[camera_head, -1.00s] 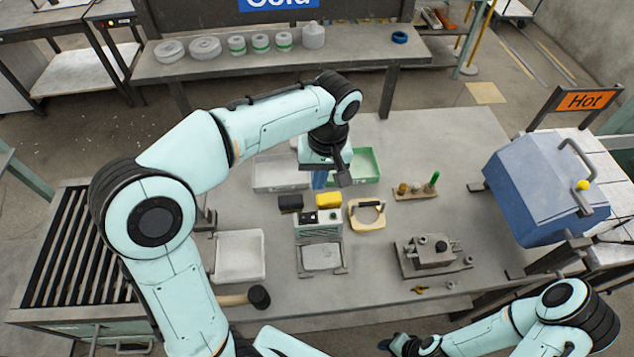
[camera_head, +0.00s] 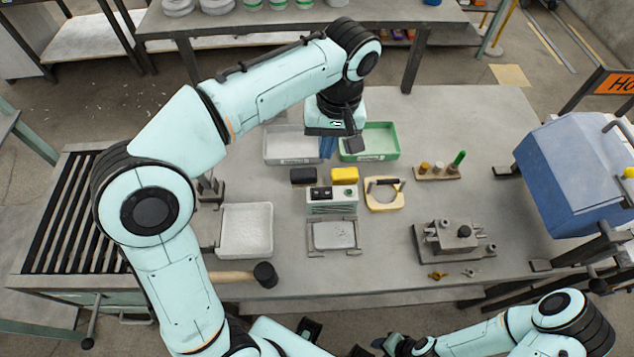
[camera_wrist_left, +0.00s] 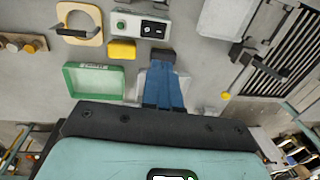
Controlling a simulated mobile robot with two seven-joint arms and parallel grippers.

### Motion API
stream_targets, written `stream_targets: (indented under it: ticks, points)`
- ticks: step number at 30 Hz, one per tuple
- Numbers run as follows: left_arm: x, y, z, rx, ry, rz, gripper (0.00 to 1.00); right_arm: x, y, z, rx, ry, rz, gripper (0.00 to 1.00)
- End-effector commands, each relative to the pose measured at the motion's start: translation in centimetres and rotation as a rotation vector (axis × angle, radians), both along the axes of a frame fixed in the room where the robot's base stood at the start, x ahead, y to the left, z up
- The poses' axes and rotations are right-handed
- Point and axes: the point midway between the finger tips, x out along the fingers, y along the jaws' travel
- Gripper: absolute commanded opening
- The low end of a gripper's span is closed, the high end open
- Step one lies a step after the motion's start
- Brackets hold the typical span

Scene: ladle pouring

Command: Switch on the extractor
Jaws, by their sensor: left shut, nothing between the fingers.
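The extractor appears to be the small pale box (camera_head: 332,200) with a grille on its front, standing mid-table. Its top carries black switches and a green button; it also shows at the top of the left wrist view (camera_wrist_left: 140,24). I cannot tell the switch position. My left gripper (camera_head: 328,148) points down behind the box, above the gap between the two trays. Its blue fingers (camera_wrist_left: 163,85) are shut and empty, apart from the box. My right arm is at the lower right; its dark gripper end (camera_head: 397,344) is small and unclear.
A black block (camera_head: 303,175) and a yellow block (camera_head: 344,174) stand just behind the box. A yellow frame (camera_head: 384,196) is to its right. A white tray (camera_head: 270,158) and a green tray (camera_head: 392,152) lie behind. A mallet (camera_head: 264,275) lies front left.

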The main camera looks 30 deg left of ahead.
Motion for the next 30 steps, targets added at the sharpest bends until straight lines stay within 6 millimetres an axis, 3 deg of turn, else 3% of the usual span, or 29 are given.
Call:
stream_targets:
  ticks: [8,21,30]
  points:
    - [-0.2,0.2,-1.9,0.001,0.004,0.001,0.00,-0.4,0.0,-0.6,0.000,0.004,0.000,0.43]
    - [-0.8,1.2,-10.9,0.001,0.005,0.001,0.00,-1.5,0.0,-2.7,0.001,0.017,0.001,0.43]
    - [-0.9,1.5,-13.8,0.000,0.001,0.001,0.00,-1.6,0.0,-3.0,0.000,0.019,0.000,0.43]
